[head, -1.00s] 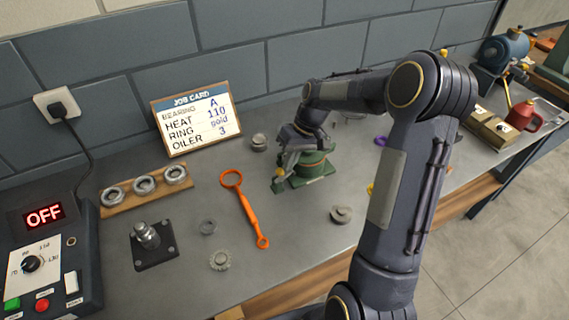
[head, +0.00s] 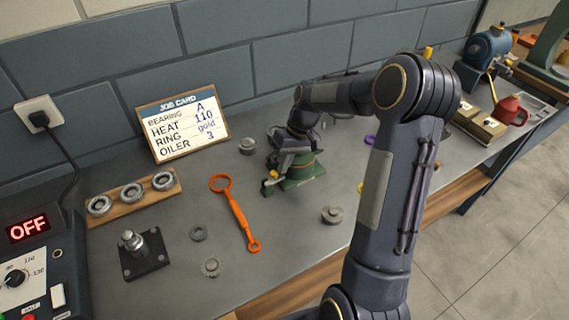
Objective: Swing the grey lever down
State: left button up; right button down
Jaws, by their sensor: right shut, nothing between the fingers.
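The green split casing (head: 303,173) stands on the bench right of the orange spanner (head: 234,213), with its top partly covered by my right arm. My right gripper (head: 283,165) is shut and empty, pointing down at the casing's left side. I cannot tell whether it touches the casing. The grey lever does not stand out; it is hidden by or blends with the grey gripper. A small yellow-tipped part (head: 268,186) shows at the casing's lower left. My left gripper is not in view.
A job card (head: 182,124) leans near the wall. A bearing rack (head: 131,195), a black spindle base (head: 142,253) and a heater box showing OFF (head: 42,265) lie to the left. A small grey part (head: 332,215) sits in front of the casing. A red oiler (head: 511,109) stands far right.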

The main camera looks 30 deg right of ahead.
aim_at(281, 177)
jog(key=r+p, duration=0.2)
jog(key=r, duration=0.1)
jog(key=a+r+p, duration=0.1)
jog(key=r, duration=0.1)
jog(key=shift+p, duration=0.35)
jog(key=d+b, duration=0.1)
jog(key=d, duration=0.1)
jog(key=d+r+b, duration=0.1)
jog(key=d, duration=0.2)
jog(key=d+r, duration=0.1)
jog(key=d, duration=0.2)
jog(key=shift+s+d+r+b, duration=0.1)
jog(key=shift+s+d+b, duration=0.1)
jog(key=shift+b, duration=0.2)
jog(key=shift+d+r, duration=0.35)
jog(key=shift+d, duration=0.3)
